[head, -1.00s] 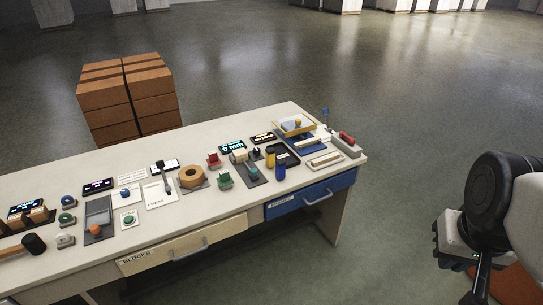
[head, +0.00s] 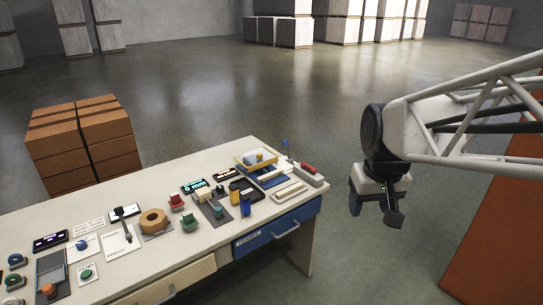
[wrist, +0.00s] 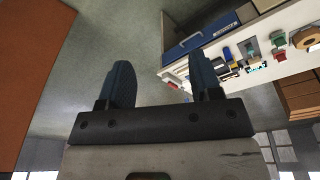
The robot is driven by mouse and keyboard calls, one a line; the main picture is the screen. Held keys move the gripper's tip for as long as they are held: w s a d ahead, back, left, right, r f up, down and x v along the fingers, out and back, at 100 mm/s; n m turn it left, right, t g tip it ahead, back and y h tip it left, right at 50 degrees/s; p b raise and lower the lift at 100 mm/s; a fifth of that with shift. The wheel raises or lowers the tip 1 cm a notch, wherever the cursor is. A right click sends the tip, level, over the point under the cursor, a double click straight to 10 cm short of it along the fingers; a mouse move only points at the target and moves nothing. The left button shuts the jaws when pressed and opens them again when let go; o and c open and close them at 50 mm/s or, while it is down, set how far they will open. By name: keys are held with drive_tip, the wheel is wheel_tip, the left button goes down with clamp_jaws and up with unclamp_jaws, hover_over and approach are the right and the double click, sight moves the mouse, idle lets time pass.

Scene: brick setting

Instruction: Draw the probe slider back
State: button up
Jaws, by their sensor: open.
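The slider (head: 217,212) appears to be the small teal knob on a dark track plate (head: 209,205), beside a display reading 0 mm (head: 195,187). A pale cylinder-like block (head: 204,196) sits at the far end of the plate. A teal knob also shows small in the wrist view (wrist: 278,55). My gripper (head: 374,208) hangs in the air right of the table, well apart from the slider. In the wrist view its two dark fingers (wrist: 162,82) are spread with nothing between them.
Blue (head: 262,236) and cream drawers (head: 175,283) are shut. Stacked orange boxes (head: 80,145) stand behind. Floor between table and gripper is clear.

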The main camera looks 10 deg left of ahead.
drive_tip(key=w+a+f+n, duration=0.25)
drive_tip(key=w+a, duration=0.65)
drive_tip(key=w, duration=0.5)
drive_tip(key=n+g, duration=0.2)
drive_tip(key=n, duration=0.5)
hover_over(218, 209)
drive_tip(key=f, duration=2.6)
drive_tip(key=shift+w+d, duration=0.1)
drive_tip(key=shift+d, duration=0.1)
drive_tip(key=shift+a+f, duration=0.25)
drive_tip(key=shift+f, duration=0.1)
drive_tip(key=shift+f, duration=0.1)
drive_tip(key=shift+f, duration=3.75)
